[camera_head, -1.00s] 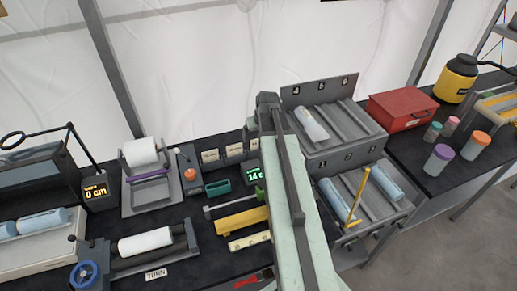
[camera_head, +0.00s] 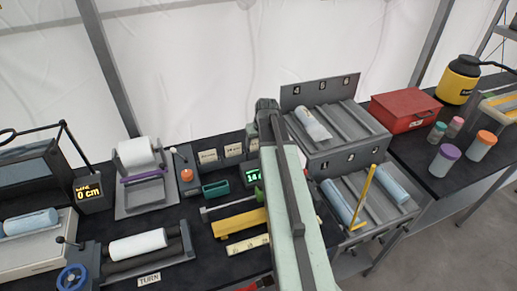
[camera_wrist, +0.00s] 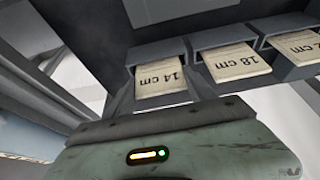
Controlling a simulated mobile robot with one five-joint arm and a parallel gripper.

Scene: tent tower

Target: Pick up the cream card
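Three cream cards stand in grey holders in a row. In the wrist view they are the card marked 14 cm (camera_wrist: 160,79), the card marked 18 cm (camera_wrist: 235,62) and a third card (camera_wrist: 300,45), cut off by the right edge. In the head view two cards show at the back of the bench, a left one (camera_head: 208,156) and a middle one (camera_head: 233,150); my arm hides the rest. My gripper (camera_wrist: 165,88) appears open, its grey fingers either side of the 14 cm card's lower end. I cannot tell whether they touch it. The head view hides my gripper.
A green tray (camera_head: 216,189), an orange-topped device (camera_head: 187,177) and a lit green display (camera_head: 254,175) stand near the cards. A yellow bar (camera_head: 239,224) lies in front. A stepped grey rack (camera_head: 345,147) with blue rolls stands right of my arm.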

